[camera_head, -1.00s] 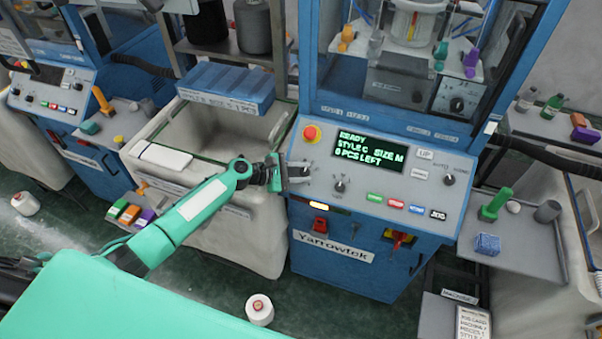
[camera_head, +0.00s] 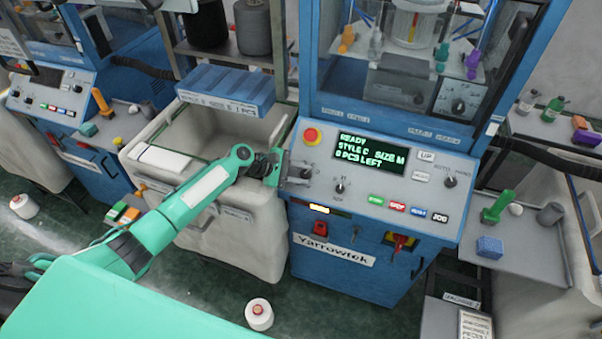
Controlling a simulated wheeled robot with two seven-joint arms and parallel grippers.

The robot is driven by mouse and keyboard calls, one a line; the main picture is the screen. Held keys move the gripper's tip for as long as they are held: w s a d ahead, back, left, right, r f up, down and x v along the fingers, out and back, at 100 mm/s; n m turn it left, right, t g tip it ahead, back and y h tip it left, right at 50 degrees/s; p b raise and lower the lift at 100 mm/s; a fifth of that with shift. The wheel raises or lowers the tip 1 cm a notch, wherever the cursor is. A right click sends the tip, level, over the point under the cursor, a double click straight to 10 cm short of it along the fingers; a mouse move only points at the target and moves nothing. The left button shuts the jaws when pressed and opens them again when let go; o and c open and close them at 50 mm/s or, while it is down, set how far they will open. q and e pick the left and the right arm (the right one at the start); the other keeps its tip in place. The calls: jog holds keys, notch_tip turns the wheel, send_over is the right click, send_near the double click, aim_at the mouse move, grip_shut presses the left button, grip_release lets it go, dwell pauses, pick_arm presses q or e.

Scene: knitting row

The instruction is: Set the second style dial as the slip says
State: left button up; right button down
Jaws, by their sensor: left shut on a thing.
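The blue machine's sloped grey panel (camera_head: 400,194) has a green-lettered screen (camera_head: 371,155) reading READY, STYLE C, SIZE M, 0 PCS LEFT. My left gripper (camera_head: 290,174) is at the panel's left edge, shut on a dial (camera_head: 305,173) below the red button; the gripper partly hides this dial and its setting. A small dial (camera_head: 340,188) is to its right, and another dial (camera_head: 450,182) is at the panel's right by the word AUTO. A paper slip (camera_head: 475,326) is at the bottom right, its text too small to read surely. My right gripper is out of view.
A pale bin (camera_head: 250,245) stands left of the machine under my arm. A side shelf (camera_head: 525,250) holds a green piece and a blue block. A yarn cone (camera_head: 259,314) stands on the floor.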

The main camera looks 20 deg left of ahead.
pick_arm(q)
jog(key=o, duration=1)
jog(key=shift+c, duration=0.2)
jog(key=shift+s+a, duration=0.1)
jog(key=shift+s+a, duration=0.1)
jog(key=shift+a, duration=0.15)
jog(key=b+v, duration=0.4)
jog(key=v, duration=0.8)
jog(key=shift+a+r, duration=0.15)
jog(key=shift+s+a+r, duration=0.15)
jog(key=shift+a+r, duration=0.1)
